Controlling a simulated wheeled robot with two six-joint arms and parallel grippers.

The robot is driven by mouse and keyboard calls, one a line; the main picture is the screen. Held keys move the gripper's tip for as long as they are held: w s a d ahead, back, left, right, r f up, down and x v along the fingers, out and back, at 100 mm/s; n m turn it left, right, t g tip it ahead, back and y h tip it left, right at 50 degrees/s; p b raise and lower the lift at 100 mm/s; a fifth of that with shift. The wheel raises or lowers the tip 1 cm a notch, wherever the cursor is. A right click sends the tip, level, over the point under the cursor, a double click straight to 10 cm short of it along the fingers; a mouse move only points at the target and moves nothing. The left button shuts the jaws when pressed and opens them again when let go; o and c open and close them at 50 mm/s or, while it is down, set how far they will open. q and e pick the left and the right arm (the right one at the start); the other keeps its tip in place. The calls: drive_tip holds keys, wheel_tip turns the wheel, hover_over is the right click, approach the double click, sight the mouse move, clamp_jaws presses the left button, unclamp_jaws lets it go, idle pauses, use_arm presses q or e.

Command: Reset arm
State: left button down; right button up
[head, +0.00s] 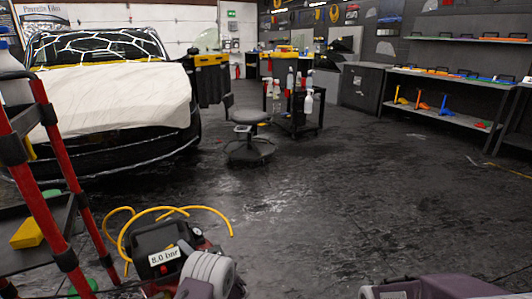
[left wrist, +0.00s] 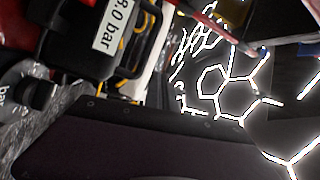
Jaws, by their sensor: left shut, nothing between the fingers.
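My left gripper (head: 208,272) is low in the head view, just right of the compressor (head: 168,258) as pictured. It is shut and empty, with its fingertips hard to make out. In the left wrist view, a dark panel fills the lower part and no held object shows. The compressor's black housing and "8.0 bar" label also show close up there, at the upper left (left wrist: 112,22). Part of my right arm shows at the bottom right of the head view; its gripper is out of sight.
A red-framed cart (head: 62,190) stands close at the left. A yellow hose (head: 205,211) lies behind the compressor. The car (head: 110,90), stool (head: 250,117) and bottle trolley (head: 298,122) stand farther back. The floor ahead and to the right is clear.

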use_arm(q)
drive_tip(key=s+a+r+n+g+y, duration=0.1)
drive_tip(key=s+a+r+n+g, duration=0.25)
drive_tip(key=r, duration=0.45)
drive_tip(key=s+a+r+n+g+h+p, duration=0.1)
drive_tip(key=s+a+r+n+g, duration=0.15)
drive_tip(key=s, duration=0.35)
drive_tip(key=s+a+r+n+g+h, duration=0.1)
drive_tip(key=s+a+g, duration=0.1)
drive_tip(key=s+g, duration=0.3)
drive_tip(key=s+d+f+n+g+h, duration=0.1)
drive_tip(key=s+d+f+h, duration=0.25)
drive_tip(key=s, duration=0.45)
drive_tip(key=s+d+f+g+h, duration=0.1)
drive_tip(key=s+d+f+h, duration=0.1)
drive_tip(key=s+d+h, duration=0.4)
drive_tip(key=s+d+f+t+h, duration=0.1)
drive_tip(key=s+d+f+h, duration=0.1)
drive_tip(key=d, duration=0.3)
drive_tip(key=s+d+f+h, duration=0.2)
drive_tip(key=d+h, duration=0.1)
drive_tip(key=d, duration=0.2)
wheel_tip(320, 180, up, 38)
drive_tip(key=w+m+t+p, duration=0.1)
drive_tip(key=w+m+p, duration=0.1)
drive_tip(key=p, duration=3.6)
drive_tip(key=shift+d+m+t, duration=0.3)
drive_tip(key=shift+d+m, duration=0.15)
drive_tip(key=shift+m, duration=0.05)
drive_tip(key=shift+f, duration=0.1)
